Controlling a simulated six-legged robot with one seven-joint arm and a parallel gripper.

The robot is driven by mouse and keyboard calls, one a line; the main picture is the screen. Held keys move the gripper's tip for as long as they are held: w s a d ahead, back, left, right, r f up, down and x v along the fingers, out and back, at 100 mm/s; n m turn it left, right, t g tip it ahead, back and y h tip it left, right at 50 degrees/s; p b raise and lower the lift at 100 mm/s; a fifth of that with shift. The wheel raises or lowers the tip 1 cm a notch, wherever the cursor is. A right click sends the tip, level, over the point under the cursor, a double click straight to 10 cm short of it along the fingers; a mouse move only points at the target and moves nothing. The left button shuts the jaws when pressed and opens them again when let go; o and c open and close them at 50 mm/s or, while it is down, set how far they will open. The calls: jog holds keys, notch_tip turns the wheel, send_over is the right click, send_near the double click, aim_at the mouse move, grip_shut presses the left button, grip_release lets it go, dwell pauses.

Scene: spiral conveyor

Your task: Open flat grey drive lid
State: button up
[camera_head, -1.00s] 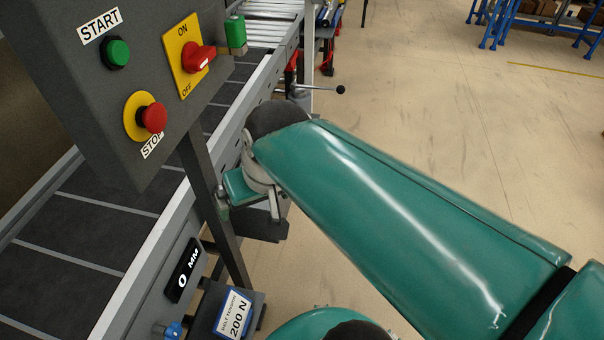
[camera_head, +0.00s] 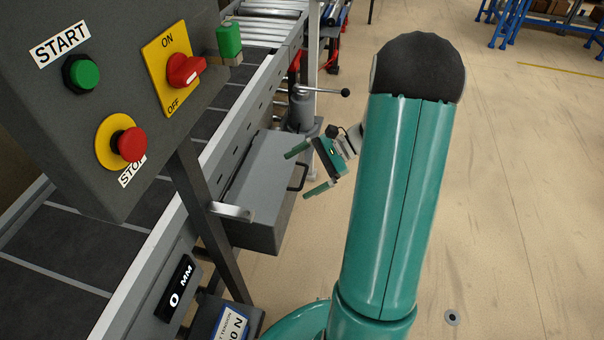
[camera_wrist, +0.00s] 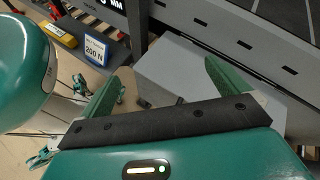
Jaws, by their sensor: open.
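The flat grey drive lid (camera_head: 262,165) is the top of a grey box beside the conveyor's side rail, and it lies closed. A dark bar handle (camera_head: 298,176) is on the box's right edge. My gripper (camera_head: 304,170) is open and empty, its two green fingers pointing left near the handle side of the box. I cannot tell whether a finger touches it. In the wrist view the grey lid (camera_wrist: 185,75) lies beyond and between the open green fingers (camera_wrist: 160,82). The handle cannot be made out clearly there.
A control panel (camera_head: 110,110) with start, stop and on/off controls stands at the left on a dark post. A clamp lever (camera_head: 325,91) stands behind the box. A tension display box (camera_head: 228,322) sits low in front. Open floor lies to the right.

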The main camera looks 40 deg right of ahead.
jog(key=d+f+m+t+y, duration=0.1)
jog(key=d+f+m+t, duration=0.25)
jog(key=d+f, duration=0.2)
jog(key=m+t+h, duration=0.1)
jog(key=m+t, duration=0.5)
send_near(304, 176)
jog(key=x, duration=1)
jog(key=shift+f, duration=0.25)
